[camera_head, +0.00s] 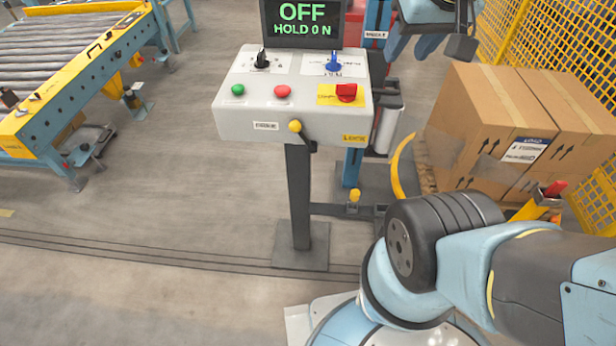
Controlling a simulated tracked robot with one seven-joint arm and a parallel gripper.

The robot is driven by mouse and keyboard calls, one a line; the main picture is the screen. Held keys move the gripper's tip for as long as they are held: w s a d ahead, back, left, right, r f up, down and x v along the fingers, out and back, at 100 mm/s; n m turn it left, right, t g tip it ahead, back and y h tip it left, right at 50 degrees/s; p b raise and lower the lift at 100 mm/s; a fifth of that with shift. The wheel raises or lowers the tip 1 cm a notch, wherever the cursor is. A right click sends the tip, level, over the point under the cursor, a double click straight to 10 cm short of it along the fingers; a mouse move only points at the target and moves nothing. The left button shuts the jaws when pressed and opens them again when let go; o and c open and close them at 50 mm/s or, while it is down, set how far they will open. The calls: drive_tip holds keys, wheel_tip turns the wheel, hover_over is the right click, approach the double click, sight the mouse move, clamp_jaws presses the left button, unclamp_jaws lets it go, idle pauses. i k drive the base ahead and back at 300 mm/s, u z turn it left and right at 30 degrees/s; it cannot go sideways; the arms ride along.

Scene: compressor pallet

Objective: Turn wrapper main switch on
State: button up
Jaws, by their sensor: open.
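The wrapper control box (240,118) is a pale grey panel on a dark post. A red rotary switch (346,92) sits on a yellow plate at its right front and looks like the main switch. The exact angle of its handle is hard to read. The display (302,20) above the box reads "OFF" and "HOLD 0 N" in green. My gripper (428,48) is partly in view at the top edge, to the right of and apart from the box. It is open and holds nothing that I can see; its upper part is cut off.
The panel also has a black selector (261,58), a blue selector (333,60), a green button (238,90) and a red button (283,91). A yellow knob (295,126) is on its front. Cartons (480,125) stand right, a roller conveyor (75,40) left.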

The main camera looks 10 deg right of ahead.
sight(345, 92)
drive_tip(key=u, duration=0.75)
drive_tip(key=i, duration=0.1)
drive_tip(key=z, duration=2.75)
drive_tip(key=k, duration=1.25)
drive_tip(key=u, duration=1.65)
drive_tip(key=i, duration=0.5)
drive_tip(key=z, duration=0.15)
